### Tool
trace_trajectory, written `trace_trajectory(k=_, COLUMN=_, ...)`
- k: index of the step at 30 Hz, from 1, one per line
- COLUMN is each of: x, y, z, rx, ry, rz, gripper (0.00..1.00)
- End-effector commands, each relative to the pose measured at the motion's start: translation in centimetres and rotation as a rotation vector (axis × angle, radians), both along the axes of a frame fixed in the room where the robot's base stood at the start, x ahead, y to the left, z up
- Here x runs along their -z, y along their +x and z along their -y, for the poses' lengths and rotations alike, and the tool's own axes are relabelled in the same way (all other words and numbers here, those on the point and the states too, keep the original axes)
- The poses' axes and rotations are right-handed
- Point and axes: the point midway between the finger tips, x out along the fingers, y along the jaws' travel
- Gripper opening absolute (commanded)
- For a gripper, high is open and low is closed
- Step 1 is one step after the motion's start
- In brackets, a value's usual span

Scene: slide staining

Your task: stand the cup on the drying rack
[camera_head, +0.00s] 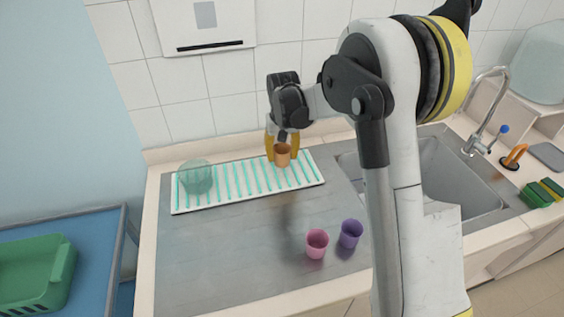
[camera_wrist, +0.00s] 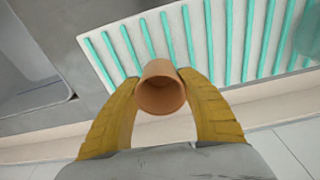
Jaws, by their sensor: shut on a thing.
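An orange-brown cup (camera_head: 283,155) is held between the yellow fingers of my gripper (camera_head: 282,146), over the back right part of the drying rack. In the wrist view the cup (camera_wrist: 160,88) sits between the two fingertips of my gripper (camera_wrist: 160,92), with its open mouth towards the camera. The drying rack (camera_head: 247,203) is a white tray with teal ribs; it also shows in the wrist view (camera_wrist: 200,42). I cannot tell whether the cup's base touches the ribs. A clear greenish glass bowl (camera_head: 196,178) stands on the rack's left end.
A pink cup (camera_head: 316,243) and a purple cup (camera_head: 350,233) stand on the metal counter (camera_head: 230,260) in front. A sink (camera_head: 455,175) with a tap (camera_head: 485,110) is at the right. A green basket (camera_head: 38,270) is on the blue table at the left.

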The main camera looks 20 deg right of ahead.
Motion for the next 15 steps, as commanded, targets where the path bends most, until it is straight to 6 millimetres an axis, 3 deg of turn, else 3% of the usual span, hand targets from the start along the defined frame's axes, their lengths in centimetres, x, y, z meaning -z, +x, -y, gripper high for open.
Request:
trace_trajectory(k=1, x=1.3, y=0.0, z=0.0, rx=0.000, ry=0.000, rz=0.000, gripper=0.28)
trace_trajectory(k=4, x=2.4, y=0.0, z=0.0, rx=0.000, ry=0.000, rz=0.000, gripper=0.28)
trace_trajectory(k=15, x=2.8, y=0.0, z=0.0, rx=0.000, ry=0.000, rz=0.000, gripper=0.28)
